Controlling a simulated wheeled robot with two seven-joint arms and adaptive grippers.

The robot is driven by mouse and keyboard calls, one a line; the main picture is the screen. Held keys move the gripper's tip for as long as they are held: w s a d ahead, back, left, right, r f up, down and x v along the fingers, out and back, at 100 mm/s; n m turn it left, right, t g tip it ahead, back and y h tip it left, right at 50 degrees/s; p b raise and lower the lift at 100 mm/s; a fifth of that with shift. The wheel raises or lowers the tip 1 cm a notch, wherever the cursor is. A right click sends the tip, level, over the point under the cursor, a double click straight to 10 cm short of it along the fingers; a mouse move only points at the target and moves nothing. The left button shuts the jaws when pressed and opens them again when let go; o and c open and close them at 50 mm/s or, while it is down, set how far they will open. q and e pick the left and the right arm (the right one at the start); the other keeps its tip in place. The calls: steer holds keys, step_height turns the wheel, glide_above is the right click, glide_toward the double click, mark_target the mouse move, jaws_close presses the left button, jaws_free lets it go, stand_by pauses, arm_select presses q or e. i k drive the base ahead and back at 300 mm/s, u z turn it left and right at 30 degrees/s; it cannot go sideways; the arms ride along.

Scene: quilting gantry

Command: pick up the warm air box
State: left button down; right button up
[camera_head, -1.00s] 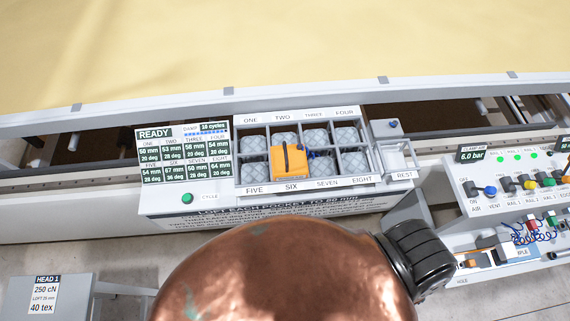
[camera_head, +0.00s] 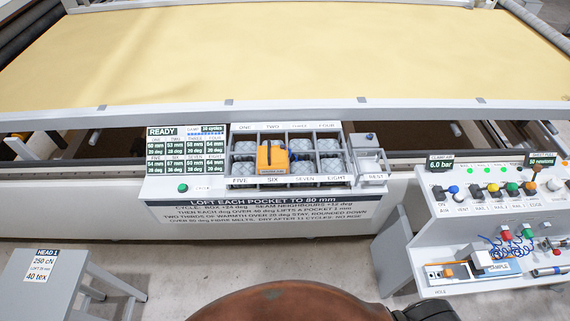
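The orange box (camera_head: 272,157), which looks like the warm air box, sits on the grid tray (camera_head: 232,157) of grey quilted pockets, above the label SIX. It has a dark handle or strip on its upper side and a small blue part at its right. It covers much of pocket six and its upper end reaches towards the TWO row. Neither of my grippers shows in the head view, and nothing of mine touches the box.
A grey stand marked REST (camera_head: 370,168) adjoins the tray's right end. A display panel reading READY (camera_head: 187,151) and a green CYCLE button (camera_head: 183,188) are at the left. A control bench (camera_head: 490,230) stands at the right, a small table (camera_head: 60,270) at lower left.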

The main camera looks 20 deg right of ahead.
mark_target(272, 159)
steer(key=z, duration=1.2)
steer(key=i, duration=1.15)
steer(key=u, duration=1.8)
